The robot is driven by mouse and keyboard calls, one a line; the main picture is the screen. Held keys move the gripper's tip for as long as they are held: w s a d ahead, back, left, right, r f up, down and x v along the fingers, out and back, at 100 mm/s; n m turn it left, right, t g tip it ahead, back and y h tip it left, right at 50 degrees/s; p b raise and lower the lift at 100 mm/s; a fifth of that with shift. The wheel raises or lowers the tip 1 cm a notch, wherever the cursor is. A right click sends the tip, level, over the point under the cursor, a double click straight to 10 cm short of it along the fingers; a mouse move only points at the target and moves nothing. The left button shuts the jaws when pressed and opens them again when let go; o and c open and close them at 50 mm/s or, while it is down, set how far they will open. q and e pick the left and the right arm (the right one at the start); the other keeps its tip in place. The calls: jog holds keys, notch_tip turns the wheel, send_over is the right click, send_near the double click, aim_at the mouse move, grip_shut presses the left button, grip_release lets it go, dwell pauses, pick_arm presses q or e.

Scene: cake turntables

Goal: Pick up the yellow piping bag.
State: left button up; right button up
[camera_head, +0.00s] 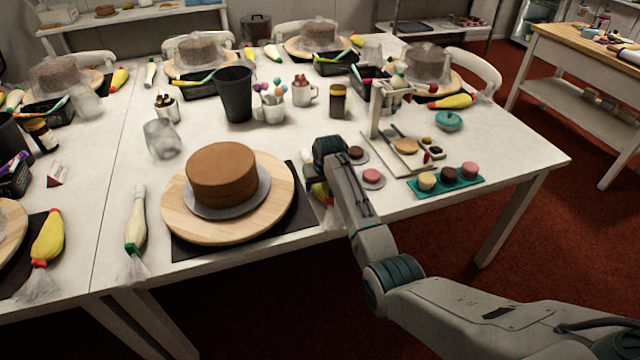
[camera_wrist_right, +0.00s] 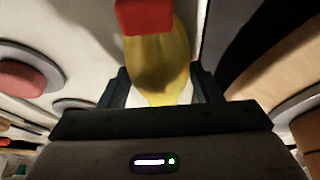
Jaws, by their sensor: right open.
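The yellow piping bag (camera_head: 319,190) lies on the white table just right of the cake turntable, mostly hidden under my right gripper (camera_head: 326,172). In the right wrist view the yellow bag (camera_wrist_right: 158,62) with its red collar (camera_wrist_right: 145,15) lies between the two dark fingers of my right gripper (camera_wrist_right: 160,85). The fingers are open, one on each side of the bag, and I see no clear grip on it. My left gripper is not in view.
A brown cake (camera_head: 222,174) sits on a wooden turntable (camera_head: 175,212) over a dark mat (camera_head: 300,215), close left of my right gripper. Small cakes on plates (camera_head: 373,183) and a teal tray (camera_head: 455,185) are at the right. Another yellow bag (camera_head: 47,238) and a white bag (camera_head: 136,222) lie farther left.

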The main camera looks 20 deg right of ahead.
jog(key=shift+w+f, duration=0.15)
jog(key=shift+f, duration=0.05)
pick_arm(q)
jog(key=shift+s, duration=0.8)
pick_arm(e)
jog(key=shift+r, duration=0.1)
jog(key=shift+c, duration=1.4)
notch_tip(320, 180, up, 10)
jog(key=shift+b, duration=0.65)
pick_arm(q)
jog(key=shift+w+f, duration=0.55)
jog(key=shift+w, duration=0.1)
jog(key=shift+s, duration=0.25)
pick_arm(e)
jog(key=shift+c, duration=0.3)
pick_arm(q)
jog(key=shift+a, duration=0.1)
